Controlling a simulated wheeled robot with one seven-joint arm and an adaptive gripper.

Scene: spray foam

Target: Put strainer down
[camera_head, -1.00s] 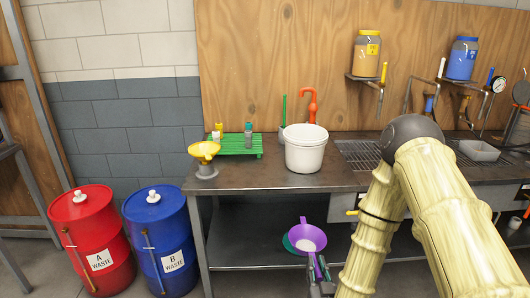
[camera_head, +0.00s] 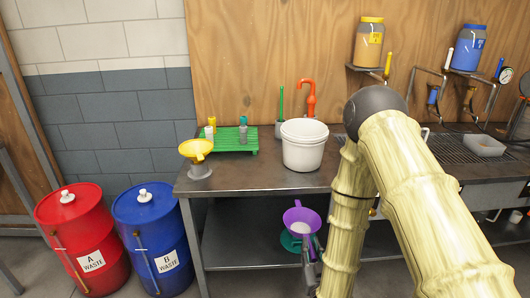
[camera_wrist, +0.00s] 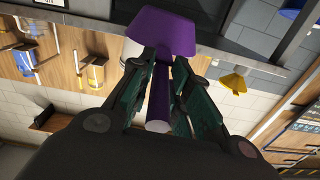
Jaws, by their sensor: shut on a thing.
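The strainer (camera_head: 301,218) is a purple cone-shaped bowl with a pale inside and a purple handle. My gripper (camera_head: 313,254) is shut on the handle and holds the strainer in front of the lower shelf, below the bench top. In the wrist view the purple handle of the strainer (camera_wrist: 160,97) lies between the two dark green finger pads of my gripper (camera_wrist: 158,88).
The bench (camera_head: 240,183) has a white bucket (camera_head: 303,150), a yellow funnel (camera_head: 196,149) on a grey stand and a green rack (camera_head: 231,142) with bottles. The lower shelf (camera_head: 240,245) is bare at left. A red drum (camera_head: 90,245) and a blue drum (camera_head: 155,245) stand left.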

